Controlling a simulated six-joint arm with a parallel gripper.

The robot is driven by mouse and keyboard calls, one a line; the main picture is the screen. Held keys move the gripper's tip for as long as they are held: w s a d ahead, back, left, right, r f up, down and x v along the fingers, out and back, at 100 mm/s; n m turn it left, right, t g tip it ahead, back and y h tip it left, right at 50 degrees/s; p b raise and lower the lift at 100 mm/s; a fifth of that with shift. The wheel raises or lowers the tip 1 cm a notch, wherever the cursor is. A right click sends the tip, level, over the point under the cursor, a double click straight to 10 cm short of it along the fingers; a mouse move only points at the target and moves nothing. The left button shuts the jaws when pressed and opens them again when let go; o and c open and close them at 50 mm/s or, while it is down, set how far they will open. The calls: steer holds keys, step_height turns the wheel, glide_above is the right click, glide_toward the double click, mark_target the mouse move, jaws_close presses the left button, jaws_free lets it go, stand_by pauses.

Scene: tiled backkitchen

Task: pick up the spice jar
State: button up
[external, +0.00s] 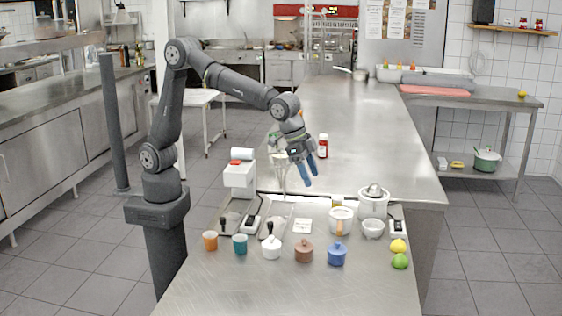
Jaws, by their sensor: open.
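On the near counter stand an orange cup (210,241), a teal cup (240,244), a white pot (271,247), a brown pot (304,251), a blue pot (337,254), a white juicer (373,203), a lemon (398,246) and a lime (400,261). The long counter (390,150) is mostly clear.

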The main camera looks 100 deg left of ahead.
steer(key=shift+w+a, duration=0.5)
steer(key=shift+a, duration=0.15)
